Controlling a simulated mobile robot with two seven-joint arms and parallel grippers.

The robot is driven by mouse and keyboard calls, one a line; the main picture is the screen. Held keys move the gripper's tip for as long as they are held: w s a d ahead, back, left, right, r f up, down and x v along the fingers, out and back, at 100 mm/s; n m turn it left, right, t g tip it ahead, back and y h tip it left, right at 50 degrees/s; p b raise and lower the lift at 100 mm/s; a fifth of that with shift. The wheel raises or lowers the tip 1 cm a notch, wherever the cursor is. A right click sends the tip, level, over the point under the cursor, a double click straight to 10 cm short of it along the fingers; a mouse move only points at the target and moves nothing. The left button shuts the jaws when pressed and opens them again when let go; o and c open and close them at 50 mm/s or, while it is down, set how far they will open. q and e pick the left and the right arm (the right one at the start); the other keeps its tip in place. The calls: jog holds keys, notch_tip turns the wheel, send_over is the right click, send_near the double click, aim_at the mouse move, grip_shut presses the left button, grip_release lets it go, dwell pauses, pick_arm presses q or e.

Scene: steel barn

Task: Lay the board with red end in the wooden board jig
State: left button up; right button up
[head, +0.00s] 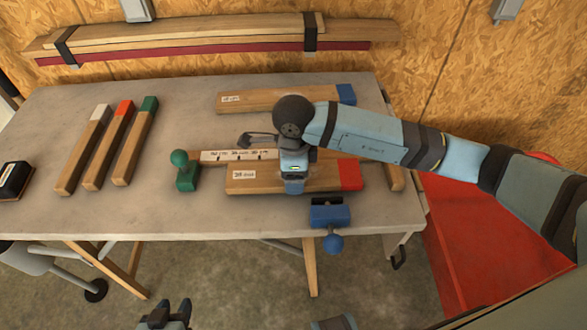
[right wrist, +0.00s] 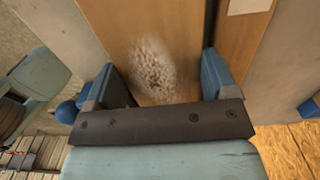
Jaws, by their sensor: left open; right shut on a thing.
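The board with the red end (head: 265,185) has a white label at its left and a red right end. My right gripper (head: 292,180) comes down over its middle and is shut on it; in the right wrist view the board (right wrist: 185,30) passes between the two blue fingers (right wrist: 160,85). What seems to be the wooden jig shows as a pale marked strip (head: 225,157) behind the board and a wooden piece (head: 396,179) to its right. I cannot tell whether the board rests or hangs just above. My left gripper (head: 165,316) is open and empty, low in front of the table.
A green-knobbed clamp (head: 187,174) stands left of the board, a blue clamp (head: 330,213) at the front edge. A blue-ended board (head: 250,101) lies behind. Three shorter boards, white-, red- (head: 108,147) and green-ended, lie at left. A dark box (head: 15,180) sits far left.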

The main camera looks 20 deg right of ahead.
jog(key=shift+f+b, duration=0.45)
jog(key=shift+f, duration=0.1)
jog(key=o, duration=1.1)
jog(key=shift+c, duration=0.2)
jog(key=shift+r, duration=0.25)
notch_tip(320, 180, up, 13)
jog(key=shift+r, duration=0.15)
jog(key=shift+s, duration=0.1)
